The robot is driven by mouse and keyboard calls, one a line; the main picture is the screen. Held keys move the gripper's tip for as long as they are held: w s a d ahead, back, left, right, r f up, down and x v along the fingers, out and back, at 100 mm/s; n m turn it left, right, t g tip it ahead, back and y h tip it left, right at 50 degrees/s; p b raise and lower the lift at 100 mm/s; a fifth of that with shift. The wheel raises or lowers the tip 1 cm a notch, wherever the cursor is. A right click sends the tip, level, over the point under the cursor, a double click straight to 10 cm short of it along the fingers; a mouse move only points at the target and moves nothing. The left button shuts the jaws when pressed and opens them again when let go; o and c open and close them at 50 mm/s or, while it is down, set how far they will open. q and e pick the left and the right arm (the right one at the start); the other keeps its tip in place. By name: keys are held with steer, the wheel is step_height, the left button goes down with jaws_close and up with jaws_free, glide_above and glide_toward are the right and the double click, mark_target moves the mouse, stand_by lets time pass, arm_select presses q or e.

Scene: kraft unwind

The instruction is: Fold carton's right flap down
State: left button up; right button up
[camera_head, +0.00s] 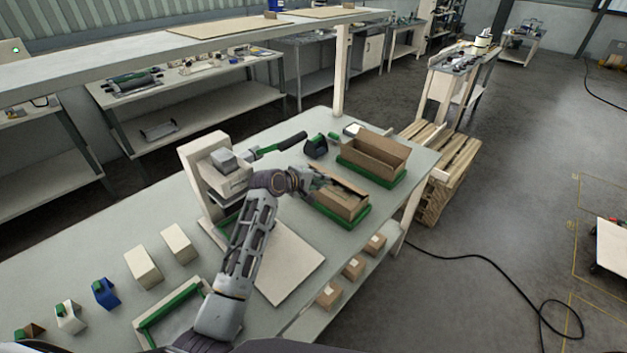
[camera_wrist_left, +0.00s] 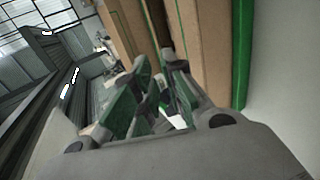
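The nearer carton (camera_head: 341,203) is a brown box in a green tray (camera_head: 352,224), in the middle right of the head view. My left gripper (camera_head: 322,182) is over its far left side and hides part of its top, so I cannot tell how each flap lies. In the left wrist view, brown carton walls (camera_wrist_left: 205,50) rise just beyond and to the right of my left gripper (camera_wrist_left: 158,75). Its fingers converge with their tips close together, and nothing shows between them. I cannot tell whether they touch the carton. My right gripper is in neither view.
A second open carton (camera_head: 378,151) stands in a green tray behind the first. A tape dispenser (camera_head: 316,146) and a white press-like stand (camera_head: 203,177) are on the table. Small boxes (camera_head: 353,267) sit on a shelf below the front edge. Bare tabletop lies behind the stand.

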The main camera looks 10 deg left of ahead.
arm_select(q)
steer(key=shift+v, duration=1.5)
